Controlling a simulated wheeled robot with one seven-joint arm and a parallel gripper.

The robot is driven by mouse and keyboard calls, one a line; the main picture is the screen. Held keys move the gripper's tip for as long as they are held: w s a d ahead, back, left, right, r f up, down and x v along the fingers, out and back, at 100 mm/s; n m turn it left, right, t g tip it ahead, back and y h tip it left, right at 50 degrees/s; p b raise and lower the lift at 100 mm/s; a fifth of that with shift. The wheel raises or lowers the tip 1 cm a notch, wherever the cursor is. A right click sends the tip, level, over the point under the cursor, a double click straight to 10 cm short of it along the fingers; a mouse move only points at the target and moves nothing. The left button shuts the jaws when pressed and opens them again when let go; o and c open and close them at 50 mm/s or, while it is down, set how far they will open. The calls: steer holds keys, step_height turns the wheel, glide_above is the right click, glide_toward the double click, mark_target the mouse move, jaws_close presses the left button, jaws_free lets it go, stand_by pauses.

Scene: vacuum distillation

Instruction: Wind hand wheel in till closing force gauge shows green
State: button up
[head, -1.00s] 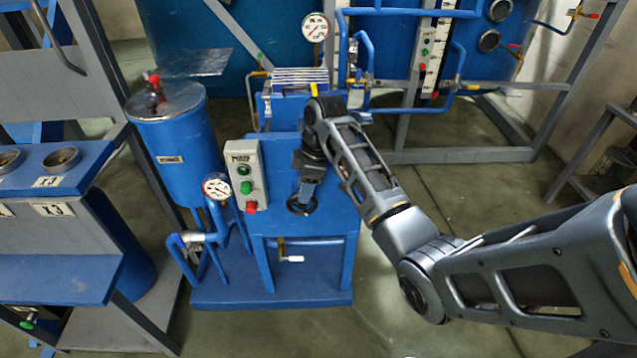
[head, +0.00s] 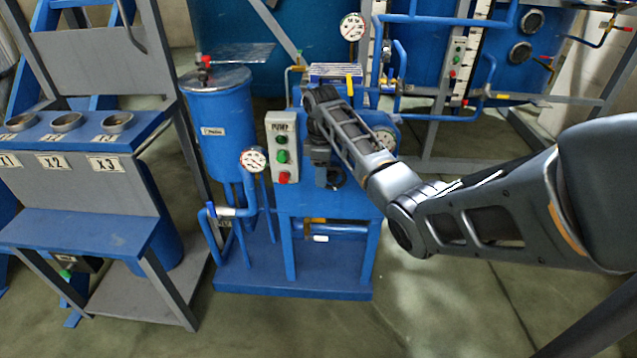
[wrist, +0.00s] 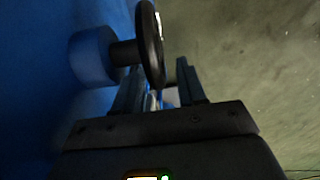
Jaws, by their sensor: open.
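The black hand wheel (head: 335,178) is on the front of the blue pump stand, partly hidden by my gripper (head: 324,172). In the wrist view the hand wheel (wrist: 150,45) appears nearly edge-on, on a short dark shaft from a blue round hub. My gripper (wrist: 160,72) is open there, and the wheel's lower rim appears between its fingertips. I cannot tell if they touch. Another gauge (head: 254,160) stands left of the pump box. Neither label is readable, so I cannot tell which shows closing force.
A grey pump button box (head: 283,148) stands close left of my gripper. A blue tank (head: 222,130) and a blue rack with cups (head: 66,122) are farther left. A third gauge (head: 352,27) is at the back. Open floor (head: 440,290) lies at the lower right.

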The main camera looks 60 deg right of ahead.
steer(key=shift+f, duration=1.4)
steer(key=shift+c, duration=0.2)
jaws_close()
